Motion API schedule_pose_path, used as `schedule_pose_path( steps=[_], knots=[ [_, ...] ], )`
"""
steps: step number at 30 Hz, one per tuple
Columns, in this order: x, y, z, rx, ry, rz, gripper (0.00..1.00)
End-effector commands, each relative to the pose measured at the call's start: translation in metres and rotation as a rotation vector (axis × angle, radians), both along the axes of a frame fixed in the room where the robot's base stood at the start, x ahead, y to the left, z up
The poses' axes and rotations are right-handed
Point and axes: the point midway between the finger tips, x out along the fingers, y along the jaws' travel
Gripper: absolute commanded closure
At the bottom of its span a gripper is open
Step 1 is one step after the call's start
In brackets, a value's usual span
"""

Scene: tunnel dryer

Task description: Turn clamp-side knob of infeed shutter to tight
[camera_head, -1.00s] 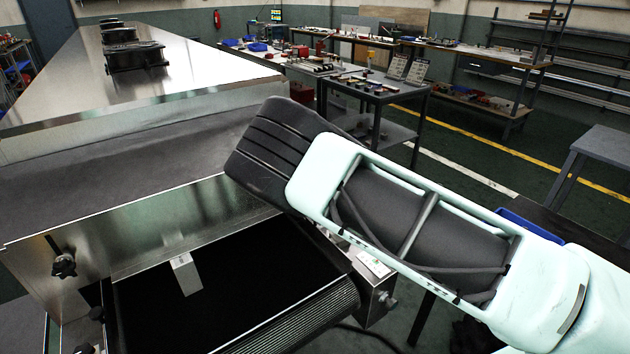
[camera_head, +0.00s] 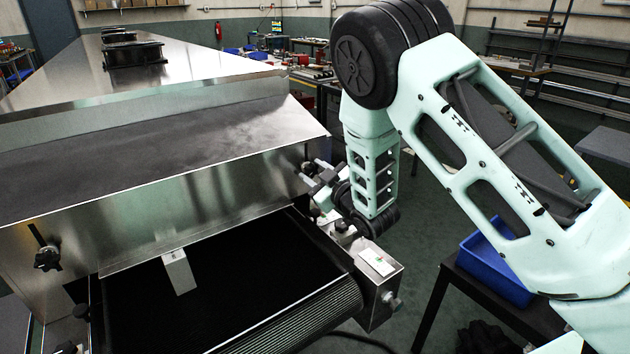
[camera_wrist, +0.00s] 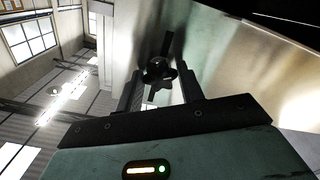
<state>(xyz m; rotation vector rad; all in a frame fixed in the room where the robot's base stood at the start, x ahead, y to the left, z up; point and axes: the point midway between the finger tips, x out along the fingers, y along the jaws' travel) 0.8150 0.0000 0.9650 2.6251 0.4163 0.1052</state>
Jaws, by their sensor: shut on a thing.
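The infeed shutter (camera_head: 165,215) is a shiny metal plate across the dryer mouth, above the black belt (camera_head: 240,265). A dark lobed knob (camera_wrist: 157,72) sits on it by a dark slot in the wrist view. My gripper (camera_wrist: 158,86) has a finger on each side of this knob and is shut on it. In the head view my gripper (camera_head: 318,178) is at the shutter's right end, where the knob is mostly hidden. A second black knob (camera_head: 47,258) shows at the shutter's left end. I cannot read any tight mark.
A metal box with a white label (camera_head: 378,262) stands at the belt's right side, just below my wrist. A blue bin (camera_head: 495,265) is on a dark table at right, under my arm. Open floor lies behind my wrist.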

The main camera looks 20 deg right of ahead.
Motion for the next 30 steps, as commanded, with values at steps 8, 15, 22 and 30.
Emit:
schedule_pose_path(
  steps=[8, 15, 22, 30],
  knots=[
    [-0.0001, -0.0009, -0.0036, 0.232, 0.076, -0.001, 0.85],
    [-0.0005, -0.0008, -0.0034, 0.375, 0.125, -0.001, 0.85],
    [-0.0008, -0.0002, -0.0029, 0.451, 0.151, 0.000, 0.85],
    [-0.0008, -0.0003, -0.0024, 0.478, 0.162, -0.001, 0.85]
  ],
)
